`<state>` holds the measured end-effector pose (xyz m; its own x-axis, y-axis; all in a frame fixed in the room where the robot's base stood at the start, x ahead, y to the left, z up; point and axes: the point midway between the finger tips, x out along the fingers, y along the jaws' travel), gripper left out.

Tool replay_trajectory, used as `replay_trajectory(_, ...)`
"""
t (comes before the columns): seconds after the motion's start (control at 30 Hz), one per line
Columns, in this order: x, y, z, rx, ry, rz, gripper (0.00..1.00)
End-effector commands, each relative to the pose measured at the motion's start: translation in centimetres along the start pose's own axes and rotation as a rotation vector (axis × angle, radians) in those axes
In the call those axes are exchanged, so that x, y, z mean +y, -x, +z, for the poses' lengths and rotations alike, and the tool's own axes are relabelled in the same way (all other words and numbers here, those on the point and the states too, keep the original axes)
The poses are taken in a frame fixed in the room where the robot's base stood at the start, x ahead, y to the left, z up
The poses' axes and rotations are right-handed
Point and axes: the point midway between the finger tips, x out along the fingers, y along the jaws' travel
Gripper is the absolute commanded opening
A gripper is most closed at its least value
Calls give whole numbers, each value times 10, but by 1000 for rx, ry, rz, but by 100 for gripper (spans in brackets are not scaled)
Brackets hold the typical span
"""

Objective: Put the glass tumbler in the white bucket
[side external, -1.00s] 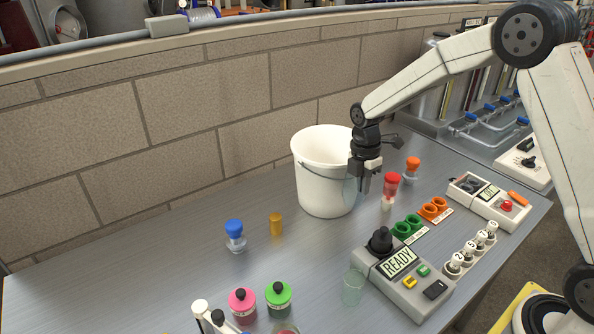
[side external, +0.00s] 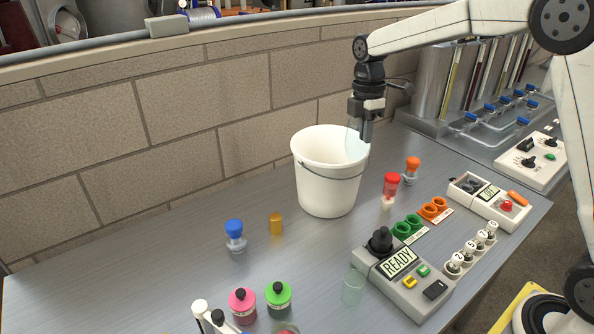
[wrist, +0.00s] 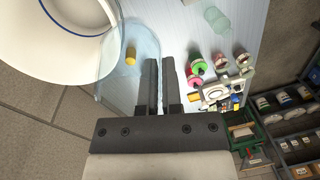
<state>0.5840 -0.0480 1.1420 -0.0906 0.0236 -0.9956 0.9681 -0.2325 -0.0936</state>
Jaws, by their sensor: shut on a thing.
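The clear, faintly blue glass tumbler (side external: 354,147) is held by my gripper (side external: 366,132), which is shut on its wall. In the side view the tumbler is faint, raised level with the right part of the bucket's rim. The white bucket (side external: 328,188) stands upright on the bench with its wire handle hanging in front. In the wrist view the tumbler (wrist: 128,75) shows left of the close-set fingers (wrist: 160,65), overlapping the edge of the bucket (wrist: 25,55) in the picture. I cannot tell how far over the opening it is.
A greenish glass (side external: 352,287) stands beside the READY device (side external: 398,268). Red (side external: 391,183) and orange (side external: 412,167) stoppered bottles stand right of the bucket. A blue-capped bottle (side external: 235,232) and an amber cylinder (side external: 276,223) stand at its front left. The brick wall (side external: 235,90) rises behind.

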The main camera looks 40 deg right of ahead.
Motion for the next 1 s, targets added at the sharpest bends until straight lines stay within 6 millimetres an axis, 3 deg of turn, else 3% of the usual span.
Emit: replay_trajectory(1.0,91,12,13,113,-1171,2,0)
